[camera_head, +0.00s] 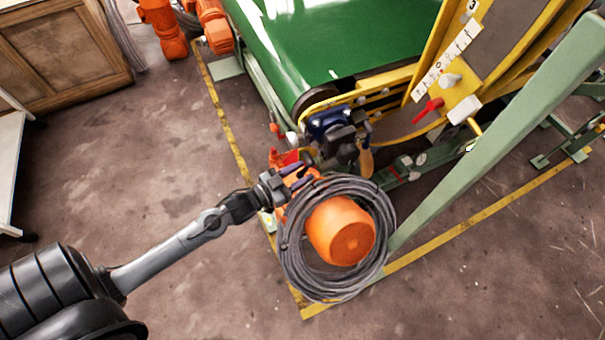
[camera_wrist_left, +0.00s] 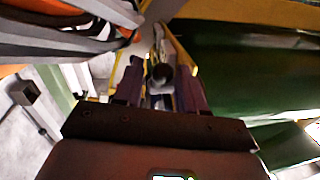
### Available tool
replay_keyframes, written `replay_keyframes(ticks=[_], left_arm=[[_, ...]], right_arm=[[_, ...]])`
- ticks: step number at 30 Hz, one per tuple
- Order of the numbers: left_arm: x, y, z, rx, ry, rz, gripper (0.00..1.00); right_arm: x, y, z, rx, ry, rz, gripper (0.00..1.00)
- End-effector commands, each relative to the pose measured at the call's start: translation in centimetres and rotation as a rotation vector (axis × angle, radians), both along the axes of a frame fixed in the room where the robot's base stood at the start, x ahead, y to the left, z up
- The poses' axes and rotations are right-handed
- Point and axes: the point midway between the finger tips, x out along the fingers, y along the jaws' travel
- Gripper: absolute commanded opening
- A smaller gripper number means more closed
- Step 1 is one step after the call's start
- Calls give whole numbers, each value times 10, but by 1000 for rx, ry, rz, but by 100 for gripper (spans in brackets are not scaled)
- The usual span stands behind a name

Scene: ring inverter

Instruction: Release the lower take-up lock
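My left gripper (camera_head: 301,175) reaches in from the left at the near end of the green conveyor, just above a grey cable coil. Its two purple fingers stand apart, and they also show in the left wrist view (camera_wrist_left: 159,80). A dark round-ended part (camera_wrist_left: 162,74) shows between and beyond the fingers; I cannot tell whether they touch it. A red-orange part (camera_head: 284,158) sits by the gripper, partly hidden. A red lever (camera_head: 428,110) is on the yellow frame further right. I cannot tell which part is the lower take-up lock. My right gripper is not in view.
The grey cable coil (camera_head: 290,255) surrounds an orange drum (camera_head: 341,231) below the gripper. A blue and black unit (camera_head: 335,130) is at the end of the green belt (camera_head: 335,45). A green beam (camera_head: 490,137) slants at right. Open floor (camera_head: 170,180) lies left.

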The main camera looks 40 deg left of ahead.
Motion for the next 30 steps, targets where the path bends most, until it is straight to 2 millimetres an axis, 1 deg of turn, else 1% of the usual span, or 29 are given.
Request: replay_keyframes(ticks=[4, 13, 14, 21, 22, 26, 30], left_arm=[[8, -2, 0, 0, -1, -1, 40], [9, -3, 0, 0, 0, -1, 40], [9, -3, 0, 0, 0, -1, 38], [9, -3, 0, 0, 0, -1, 2], [9, -3, 0, 0, 0, -1, 0], [9, -3, 1, 0, 1, -1, 0], [9, -3, 4, 5, 11, -2, 0]], right_arm=[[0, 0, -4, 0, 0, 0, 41], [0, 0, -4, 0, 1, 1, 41], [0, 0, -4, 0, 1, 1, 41], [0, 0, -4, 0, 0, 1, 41], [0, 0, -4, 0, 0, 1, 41], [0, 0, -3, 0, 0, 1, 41], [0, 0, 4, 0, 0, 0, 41]])
